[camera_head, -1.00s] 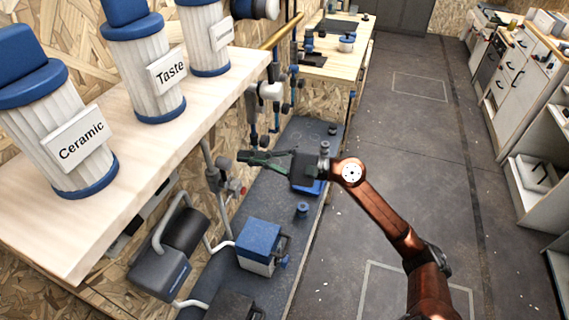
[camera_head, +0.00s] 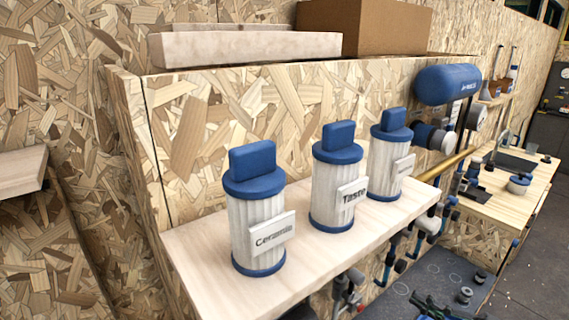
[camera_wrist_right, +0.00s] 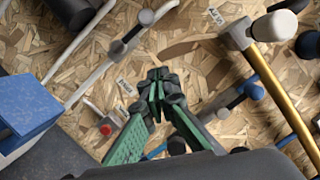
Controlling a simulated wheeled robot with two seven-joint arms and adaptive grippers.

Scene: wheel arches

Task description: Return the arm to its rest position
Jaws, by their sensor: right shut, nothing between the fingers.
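My right gripper (camera_head: 424,300) shows only in part at the bottom edge of the head view, low beyond the wooden shelf (camera_head: 205,262). In the right wrist view its green and black fingers (camera_wrist_right: 160,82) meet at the tips, shut and empty, facing a chipboard wall (camera_wrist_right: 185,55). The rest of the right arm is out of the head view. My left gripper is not in view.
Three white canisters with blue lids stand on the shelf: Ceramic (camera_head: 257,225), Taste (camera_head: 337,185) and a third (camera_head: 388,160). The wrist view shows a blue box (camera_wrist_right: 28,105), a brass-coloured rail (camera_wrist_right: 280,95) and grey pipes (camera_wrist_right: 92,45) near the gripper.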

